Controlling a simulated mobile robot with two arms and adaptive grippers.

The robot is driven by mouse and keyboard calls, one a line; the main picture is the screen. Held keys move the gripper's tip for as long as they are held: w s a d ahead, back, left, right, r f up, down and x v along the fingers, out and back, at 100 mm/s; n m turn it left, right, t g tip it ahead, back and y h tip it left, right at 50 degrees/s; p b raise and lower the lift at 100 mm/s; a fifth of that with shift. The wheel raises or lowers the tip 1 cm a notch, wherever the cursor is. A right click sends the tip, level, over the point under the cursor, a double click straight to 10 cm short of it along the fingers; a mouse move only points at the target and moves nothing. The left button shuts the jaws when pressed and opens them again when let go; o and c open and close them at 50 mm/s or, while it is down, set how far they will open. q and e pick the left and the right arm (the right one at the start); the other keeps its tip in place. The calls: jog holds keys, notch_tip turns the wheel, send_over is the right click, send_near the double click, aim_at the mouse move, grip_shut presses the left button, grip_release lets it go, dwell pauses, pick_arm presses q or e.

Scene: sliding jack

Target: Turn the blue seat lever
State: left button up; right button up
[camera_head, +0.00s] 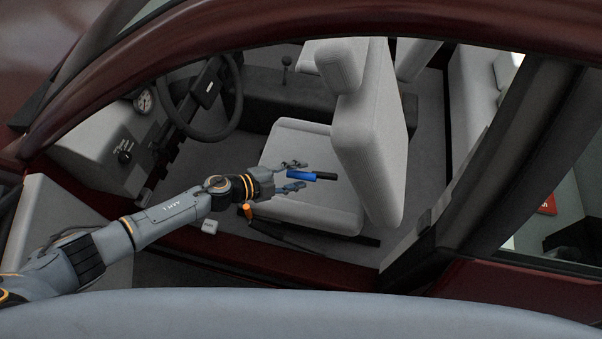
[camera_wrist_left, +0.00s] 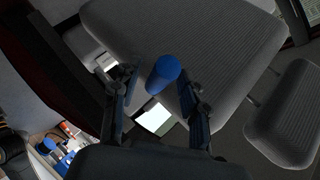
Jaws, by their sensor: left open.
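In the left wrist view the blue lever (camera_wrist_left: 163,72) stands between the two open fingertips (camera_wrist_left: 158,95), closer to the right one. I cannot tell whether a finger touches it. The lever's base is hidden. My right gripper is not in view.
The dark red car frame (camera_head: 330,20) arches over the opening, and its sill (camera_head: 300,284) runs below my arm. The steering wheel (camera_head: 206,98) is left of the seat. The tilted backrest (camera_head: 372,150) rises right of the lever. A gear stick (camera_head: 286,68) stands behind.

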pick_arm(q)
jog(key=v, duration=1)
jog(key=shift+s+a, duration=0.15)
jog(key=w+a+f+n+t+y+b, duration=0.1)
jog(key=w+a+f+n+t+y, duration=0.15)
jog(key=a+f+n, duration=0.4)
jog(key=w+a+f+n+t+y+b, duration=0.1)
jog(key=f+n+y, duration=0.2)
jog(key=f, duration=0.6)
jog(key=s+a+f+n+g+y+b, duration=0.1)
jog(key=s+a+f+n+y, duration=0.15)
jog(key=f, duration=0.25)
jog(key=s+a+f+n+y, duration=0.1)
jog(key=s+a+f+n, duration=0.1)
jog(key=s+a+f, duration=0.3)
jog(key=s+f+n+g+y+b, duration=0.15)
jog(key=s+f+n+g, duration=0.25)
jog(key=s+f, duration=0.9)
jog(key=s+d+f+n+g, duration=0.1)
jog(key=s+f+g, duration=0.1)
jog(key=s, duration=0.8)
jog(key=s+d+f+n+g+y, duration=0.1)
jog(key=s+d+f+n+g, duration=0.1)
jog(key=s, duration=0.8)
jog(key=shift+s+f+n, duration=0.2)
jog(key=shift+f+n, duration=0.1)
jog(key=shift+f, duration=0.3)
